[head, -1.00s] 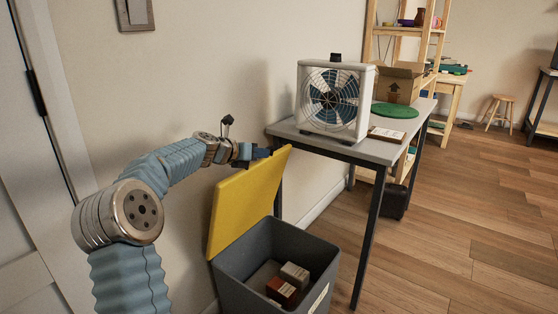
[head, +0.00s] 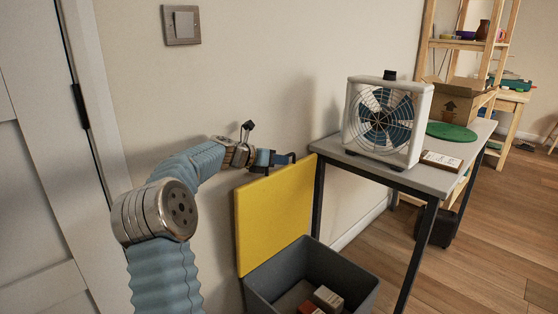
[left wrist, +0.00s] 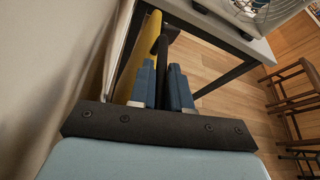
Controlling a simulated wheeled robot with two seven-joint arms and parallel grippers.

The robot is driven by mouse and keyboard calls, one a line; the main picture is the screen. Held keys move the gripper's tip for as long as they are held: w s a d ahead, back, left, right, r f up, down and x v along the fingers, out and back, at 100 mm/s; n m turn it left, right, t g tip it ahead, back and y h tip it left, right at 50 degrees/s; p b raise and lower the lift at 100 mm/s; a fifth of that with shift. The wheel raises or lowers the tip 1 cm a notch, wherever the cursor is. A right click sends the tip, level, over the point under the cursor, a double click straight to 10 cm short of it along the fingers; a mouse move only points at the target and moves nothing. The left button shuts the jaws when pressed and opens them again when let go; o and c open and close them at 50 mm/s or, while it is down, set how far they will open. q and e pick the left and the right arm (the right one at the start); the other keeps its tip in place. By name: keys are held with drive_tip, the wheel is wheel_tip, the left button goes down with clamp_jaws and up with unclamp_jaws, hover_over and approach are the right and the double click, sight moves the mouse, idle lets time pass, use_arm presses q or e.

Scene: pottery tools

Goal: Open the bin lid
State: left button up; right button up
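The bin (head: 272,284) is a dark grey box at the lower middle of the head view, its front cut off by the frame. Its yellow lid (head: 272,215) stands raised, about upright, along the wall side, and the bin's mouth is uncovered. My left gripper (head: 284,158) is at the lid's top edge, close to the table corner. In the left wrist view, its blue fingers (left wrist: 162,85) are close together with a narrow dark gap and nothing clearly held. A yellow strip of the lid (left wrist: 147,45) shows beside and beyond them; contact is unclear. My right gripper is out of view.
Boxes (head: 327,298) lie inside the bin. A grey table (head: 400,176) with dark legs stands right beside the lid, bearing a box fan (head: 387,120), a green disc (head: 451,131) and a cardboard box (head: 462,105). The wall is close behind. Open wooden floor lies at right.

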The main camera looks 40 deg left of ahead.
use_arm(q)
drive_tip(key=shift+o, duration=0.3)
drive_tip(key=shift+f, duration=0.1)
drive_tip(key=b+v, duration=0.1)
drive_tip(key=v, duration=1.2)
drive_tip(key=shift+s, duration=0.35)
drive_tip(key=shift+a, duration=0.1)
